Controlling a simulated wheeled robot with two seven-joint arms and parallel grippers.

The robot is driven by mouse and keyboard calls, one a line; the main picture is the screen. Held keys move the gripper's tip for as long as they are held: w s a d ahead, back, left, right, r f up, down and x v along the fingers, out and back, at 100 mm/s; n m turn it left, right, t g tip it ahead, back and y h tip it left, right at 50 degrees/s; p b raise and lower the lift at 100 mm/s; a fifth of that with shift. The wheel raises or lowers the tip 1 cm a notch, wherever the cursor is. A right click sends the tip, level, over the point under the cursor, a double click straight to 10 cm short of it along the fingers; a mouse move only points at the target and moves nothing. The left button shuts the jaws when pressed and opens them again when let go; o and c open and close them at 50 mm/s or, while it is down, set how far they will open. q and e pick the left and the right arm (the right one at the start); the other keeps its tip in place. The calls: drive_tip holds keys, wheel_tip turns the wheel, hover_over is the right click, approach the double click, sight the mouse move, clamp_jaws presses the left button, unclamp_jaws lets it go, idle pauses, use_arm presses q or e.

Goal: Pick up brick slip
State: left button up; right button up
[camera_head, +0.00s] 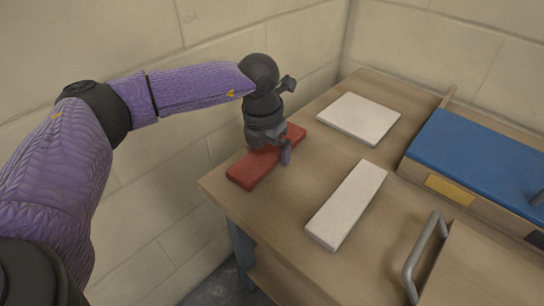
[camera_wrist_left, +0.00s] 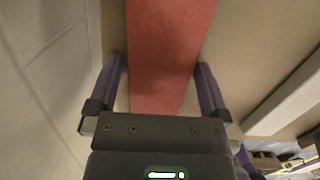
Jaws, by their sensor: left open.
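The brick slip (camera_head: 249,171) is a flat red slab lying near the left edge of the wooden table. My left gripper (camera_head: 272,158) is above it, pointing down, and hides its middle. In the left wrist view the red brick slip (camera_wrist_left: 166,45) runs up the picture between the two open fingers (camera_wrist_left: 160,90). There is a gap on the right between finger and slip, and a smaller one on the left. I cannot tell how far below the fingertips the slip lies. My right gripper is not in view.
The table (camera_head: 290,220) also bears a square white tile (camera_head: 359,118) behind and a long white tile (camera_head: 347,204) to the right. A blue-topped box (camera_head: 480,160) and a grey metal handle (camera_head: 424,255) are at the right. A pale block wall (camera_head: 215,120) stands close on the left.

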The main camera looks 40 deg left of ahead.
use_arm(q)
drive_tip(key=shift+r, duration=0.1)
clamp_jaws()
drive_tip(key=shift+r, duration=0.1)
